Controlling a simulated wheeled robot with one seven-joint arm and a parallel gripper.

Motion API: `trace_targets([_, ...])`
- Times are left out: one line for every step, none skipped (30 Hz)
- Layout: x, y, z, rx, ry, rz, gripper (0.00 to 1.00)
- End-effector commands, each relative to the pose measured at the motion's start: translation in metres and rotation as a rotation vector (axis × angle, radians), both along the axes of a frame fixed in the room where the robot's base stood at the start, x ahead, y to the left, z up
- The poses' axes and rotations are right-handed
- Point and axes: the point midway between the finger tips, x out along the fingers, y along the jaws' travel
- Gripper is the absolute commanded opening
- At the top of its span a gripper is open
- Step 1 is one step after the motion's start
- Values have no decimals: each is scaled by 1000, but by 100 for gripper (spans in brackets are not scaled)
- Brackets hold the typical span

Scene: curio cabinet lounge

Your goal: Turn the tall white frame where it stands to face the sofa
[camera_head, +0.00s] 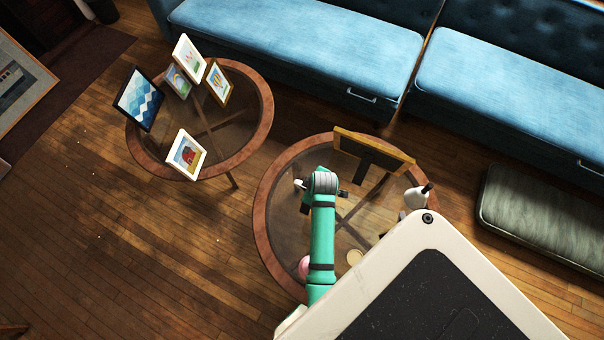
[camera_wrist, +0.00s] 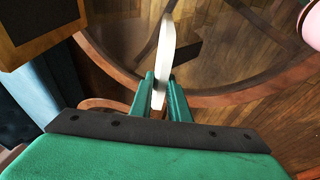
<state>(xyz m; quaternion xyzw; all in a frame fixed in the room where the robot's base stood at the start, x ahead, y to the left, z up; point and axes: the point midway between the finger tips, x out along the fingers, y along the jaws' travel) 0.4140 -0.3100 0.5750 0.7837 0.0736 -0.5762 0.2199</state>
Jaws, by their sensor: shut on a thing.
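The tall white frame (camera_wrist: 164,50) stands edge-on between the green fingers of my gripper (camera_wrist: 160,94) in the wrist view. The gripper is shut on it. A dark strut (camera_wrist: 184,52) reaches out on the frame's right side; its picture face is not visible. In the head view my wrist and gripper (camera_head: 323,184) are over the right round glass table (camera_head: 263,205) and hide most of the frame. Only a small white bit (camera_head: 298,184) shows to their left. The blue sofa (camera_head: 300,45) lies beyond the table.
A gold-edged frame (camera_head: 374,150) stands close by with its dark back showing. A pink object (camera_head: 304,266), a cream round object (camera_head: 354,257) and a white object with a dark top (camera_head: 417,197) are nearby. The left table (camera_head: 262,100) holds several frames. A grey-green cushioned bench (camera_head: 545,215) lies right.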

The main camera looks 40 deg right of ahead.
Motion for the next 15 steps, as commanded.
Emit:
trace_targets([0, 0, 0, -1, -1, 0, 0])
trace_targets([0, 0, 0, -1, -1, 0, 0])
trace_targets([0, 0, -1, -1, -1, 0, 0])
trace_targets([0, 0, -1, -1, -1, 0, 0])
trace_targets([0, 0, -2, -1, -1, 0, 0])
trace_targets([0, 0, -2, -1, -1, 0, 0])
trace_targets([0, 0, -2, -1, -1, 0, 0])
trace_targets([0, 0, -3, -1, -1, 0, 0])
trace_targets([0, 0, -3, -1, -1, 0, 0])
trace_targets([0, 0, -4, -1, -1, 0, 0])
trace_targets([0, 0, -4, -1, -1, 0, 0])
trace_targets([0, 0, -5, -1, -1, 0, 0])
trace_targets([0, 0, -5, -1, 0, 0, 0])
trace_targets([0, 0, -6, -1, 0, 0, 0])
trace_targets([0, 0, -6, -1, 0, 0, 0])
